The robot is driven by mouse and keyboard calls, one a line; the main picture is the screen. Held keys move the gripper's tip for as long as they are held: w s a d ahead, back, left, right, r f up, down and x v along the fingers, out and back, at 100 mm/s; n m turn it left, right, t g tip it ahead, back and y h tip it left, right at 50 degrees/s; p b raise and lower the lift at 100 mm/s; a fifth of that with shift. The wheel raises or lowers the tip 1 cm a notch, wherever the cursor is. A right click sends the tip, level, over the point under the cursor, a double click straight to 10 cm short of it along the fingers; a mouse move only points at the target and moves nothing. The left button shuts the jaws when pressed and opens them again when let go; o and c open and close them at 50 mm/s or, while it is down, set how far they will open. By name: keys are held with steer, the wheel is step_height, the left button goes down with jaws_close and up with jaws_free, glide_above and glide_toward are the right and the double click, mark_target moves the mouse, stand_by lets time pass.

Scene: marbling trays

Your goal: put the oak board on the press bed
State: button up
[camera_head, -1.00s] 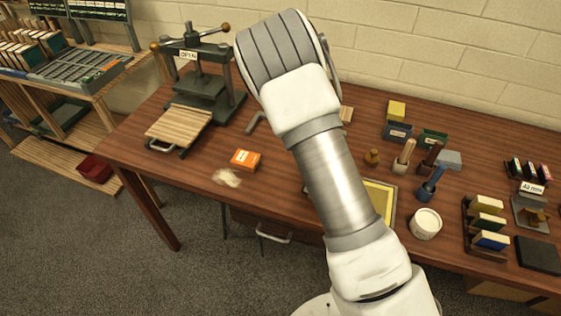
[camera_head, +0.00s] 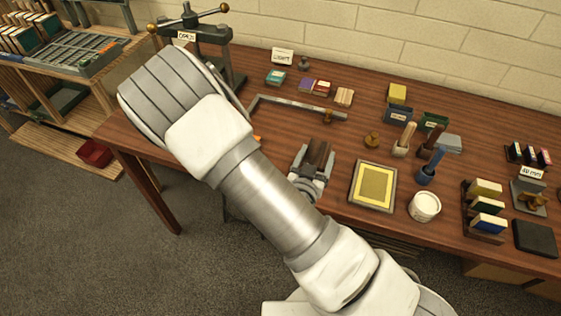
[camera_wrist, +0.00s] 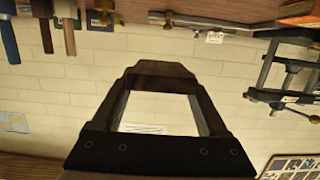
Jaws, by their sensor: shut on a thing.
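My gripper (camera_head: 315,165) is above the table's front middle, its grey fingers shut on a brown wooden piece, taken as the oak board (camera_head: 317,152). In the wrist view the board (camera_wrist: 160,69) shows as a dark brown strip spanning the two fingertips, clear of the table. The press (camera_head: 190,38), dark with brass-knobbed handles, stands at the back left, well left of my gripper. It also shows in the wrist view (camera_wrist: 268,75). The press bed is hidden behind my arm.
A yellow framed screen (camera_head: 357,200) lies right of my gripper, with a white tub (camera_head: 424,206) beyond it. A metal square (camera_head: 290,107), small boxes and stamps lie behind. My arm covers the table's left front.

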mark_target(307, 157)
steer(key=shift+w+a+f+b, duration=0.2)
steer(key=shift+f+b, duration=0.1)
steer(key=shift+b, duration=0.7)
steer(key=b, duration=0.3)
steer(key=shift+w+a+f+b, duration=0.25)
steer(key=shift+w+a+b, duration=0.05)
steer(key=shift+a+b, duration=0.1)
steer(key=b, duration=0.2)
steer(key=f+b, duration=0.1)
steer(key=b, duration=0.2)
steer(key=shift+w+a, duration=0.2)
steer(key=shift+a, duration=0.2)
steer(key=w+a+f+b, duration=0.1)
steer(key=a, duration=0.1)
steer(key=w+a+f+b, duration=0.1)
steer(key=w+a+f, duration=0.1)
steer(key=a, duration=0.1)
steer(key=w+a+f+b, duration=0.1)
steer(key=w+a, duration=0.1)
steer(key=shift+w+a+f+b, duration=0.15)
steer(key=shift+a+f+b, duration=0.15)
steer(key=shift+f, duration=0.1)
steer(key=shift+f+b, duration=0.35)
steer(key=shift+f, duration=1.45)
steer(key=shift+f, duration=0.1)
